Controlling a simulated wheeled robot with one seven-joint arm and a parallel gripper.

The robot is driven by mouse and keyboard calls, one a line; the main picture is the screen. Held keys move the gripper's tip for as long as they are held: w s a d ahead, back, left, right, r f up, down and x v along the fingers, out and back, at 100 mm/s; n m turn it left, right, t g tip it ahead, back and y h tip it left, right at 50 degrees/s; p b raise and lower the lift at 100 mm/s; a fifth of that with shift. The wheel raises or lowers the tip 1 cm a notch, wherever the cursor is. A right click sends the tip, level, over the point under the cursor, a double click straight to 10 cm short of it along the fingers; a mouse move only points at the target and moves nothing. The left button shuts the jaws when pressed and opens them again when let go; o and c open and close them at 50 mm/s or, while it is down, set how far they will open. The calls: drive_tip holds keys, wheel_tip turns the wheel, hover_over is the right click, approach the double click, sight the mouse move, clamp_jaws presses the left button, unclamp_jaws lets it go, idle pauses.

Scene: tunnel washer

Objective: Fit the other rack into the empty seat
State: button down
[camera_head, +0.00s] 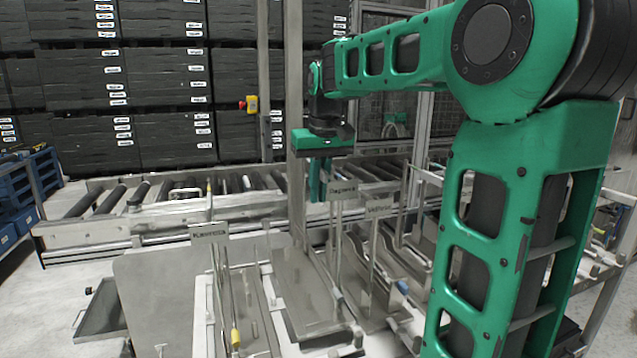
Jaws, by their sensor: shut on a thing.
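My gripper (319,182) points down over the metal station, with its green fingers close together beside a sign on thin rods. It is shut on what seems to be the upper part of a rack; the grip itself is small and partly hidden. I cannot tell clearly which seat is empty.
Small signs on rods stand at the left (209,231), middle (343,188) and right (380,205). A roller conveyor (130,208) runs behind, with a steel post (297,120) near my gripper. Dark stacked crates (75,80) fill the back. A metal tray (103,305) is at lower left.

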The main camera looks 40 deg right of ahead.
sight(322, 169)
drive_tip(key=shift+f, duration=2.3)
drive_tip(key=c, duration=1.9)
unclamp_jaws()
drive_tip(key=r, duration=0.4)
drive_tip(key=s+r, duration=0.1)
drive_tip(key=r, duration=0.3)
drive_tip(key=s+r, duration=0.1)
drive_tip(key=r, duration=0.2)
drive_tip(key=shift+s+a+r, duration=0.15)
drive_tip(key=shift+a+r, duration=0.2)
drive_tip(key=shift+r, duration=0.05)
